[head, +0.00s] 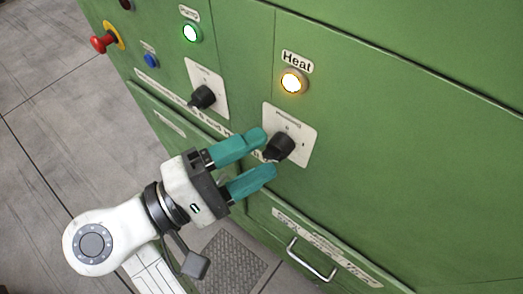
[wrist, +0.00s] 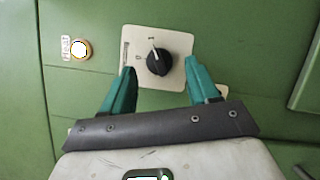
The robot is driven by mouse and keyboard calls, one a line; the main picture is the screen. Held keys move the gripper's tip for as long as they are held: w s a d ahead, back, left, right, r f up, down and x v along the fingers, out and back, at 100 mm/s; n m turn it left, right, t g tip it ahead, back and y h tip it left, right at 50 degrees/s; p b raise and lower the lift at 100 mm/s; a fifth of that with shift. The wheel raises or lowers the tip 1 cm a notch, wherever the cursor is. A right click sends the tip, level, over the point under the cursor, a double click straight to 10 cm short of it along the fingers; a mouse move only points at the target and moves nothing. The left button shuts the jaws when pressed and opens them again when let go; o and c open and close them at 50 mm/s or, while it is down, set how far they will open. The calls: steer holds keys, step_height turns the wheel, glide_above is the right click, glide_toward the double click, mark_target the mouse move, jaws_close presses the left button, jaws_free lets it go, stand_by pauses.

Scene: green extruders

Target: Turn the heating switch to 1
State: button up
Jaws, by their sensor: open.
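The heating switch is a black rotary knob (head: 281,147) on a white labelled plate (head: 305,152) on the green cabinet front. My gripper (head: 266,154) is open, with its teal fingers pointing at the knob. In the head view one fingertip is above and one below the knob's left part. In the wrist view the knob (wrist: 159,62) lies between the fingertips (wrist: 160,68), with a visible gap on each side. A light mark shows above the knob there.
The lit Heat lamp (head: 292,81) is above the plate. To the left are a second black knob (head: 203,97), the green Pump lamp (head: 191,32), a blue button (head: 151,61) and a red emergency button (head: 103,43). A metal handle (head: 310,262) juts out below.

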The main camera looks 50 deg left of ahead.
steer(key=s+a+b, duration=0.1)
steer(key=s, duration=0.8)
steer(key=shift+a+f, duration=0.2)
steer(key=shift+f, duration=0.2)
steer(key=w+d+f+m+g+b, duration=0.15)
steer(key=w+d+f+g, duration=0.25)
steer(key=d+f, duration=0.4)
steer(key=w+d+f+m+g+h, duration=0.1)
steer(key=w+d+f+m+g, duration=0.25)
steer(key=f, duration=0.65)
steer(key=w+d+f+g+b, duration=0.1)
steer(key=w+d+f+g, duration=0.35)
steer(key=d+f, duration=0.45)
steer(key=s+d+f+m+g+y+p, duration=0.1)
steer(key=s+d+f+m+g+y, duration=0.15)
steer(key=d+m, duration=0.75)
steer(key=s+d+f+m+g+y+p, duration=0.1)
steer(key=s+d+f+m+g, duration=0.25)
steer(key=d, duration=1.25)
step_height(320, 180, up, 14)
steer(key=s+d+m+p, duration=0.1)
steer(key=m+p, duration=0.1)
steer(key=p, duration=1.1)
step_height(320, 180, down, 4)
steer(key=b, duration=0.4)
steer(key=shift+s+a+f, duration=0.1)
steer(key=shift+a+f, duration=0.05)
steer(key=shift+f, duration=0.05)
